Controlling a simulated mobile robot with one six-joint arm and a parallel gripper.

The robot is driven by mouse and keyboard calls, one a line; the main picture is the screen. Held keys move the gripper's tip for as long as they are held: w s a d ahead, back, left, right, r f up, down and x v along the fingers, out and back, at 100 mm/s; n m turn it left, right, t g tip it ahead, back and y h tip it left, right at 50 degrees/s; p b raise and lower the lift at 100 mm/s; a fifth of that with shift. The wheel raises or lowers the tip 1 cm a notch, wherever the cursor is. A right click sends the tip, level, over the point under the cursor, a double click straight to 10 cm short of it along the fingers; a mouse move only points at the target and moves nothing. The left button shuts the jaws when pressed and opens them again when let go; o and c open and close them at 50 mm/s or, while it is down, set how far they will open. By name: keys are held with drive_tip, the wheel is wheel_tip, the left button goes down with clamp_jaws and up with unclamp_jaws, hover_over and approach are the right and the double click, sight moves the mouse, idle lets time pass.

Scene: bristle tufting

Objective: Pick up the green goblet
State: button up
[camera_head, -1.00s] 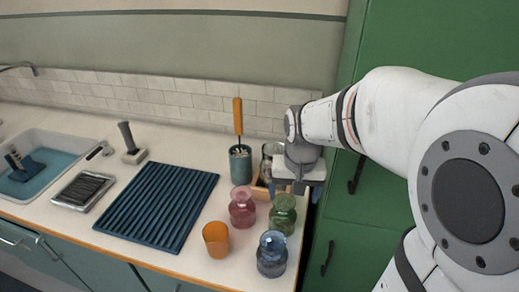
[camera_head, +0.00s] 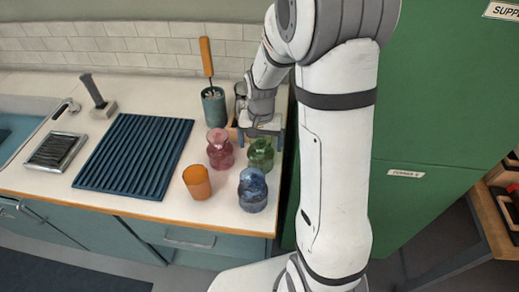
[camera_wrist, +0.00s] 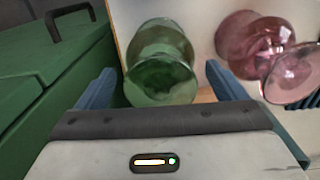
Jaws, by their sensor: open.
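The green goblet (camera_head: 260,154) is a clear green glass with a narrow waist, standing upright at the right end of the counter. In the wrist view the green goblet (camera_wrist: 160,65) lies between the two blue fingers, a little beyond their tips. My gripper (camera_head: 262,128) is open and empty, just behind and above the goblet in the head view. Its fingers also show in the wrist view (camera_wrist: 160,80), one on each side of the goblet. I cannot tell whether they touch it.
A pink goblet (camera_head: 220,149) stands close to the left, and a blue one (camera_head: 252,190) in front. An orange cup (camera_head: 197,182), a teal holder with a brush (camera_head: 213,107) and a dark ribbed mat (camera_head: 135,155) are farther left. A green cabinet (camera_head: 425,110) rises at the right.

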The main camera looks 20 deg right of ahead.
drive_tip(key=shift+f, duration=0.7)
drive_tip(key=shift+c, duration=0.4)
drive_tip(key=shift+s, duration=0.1)
drive_tip(key=c, duration=1.3)
drive_tip(key=shift+o, duration=0.2)
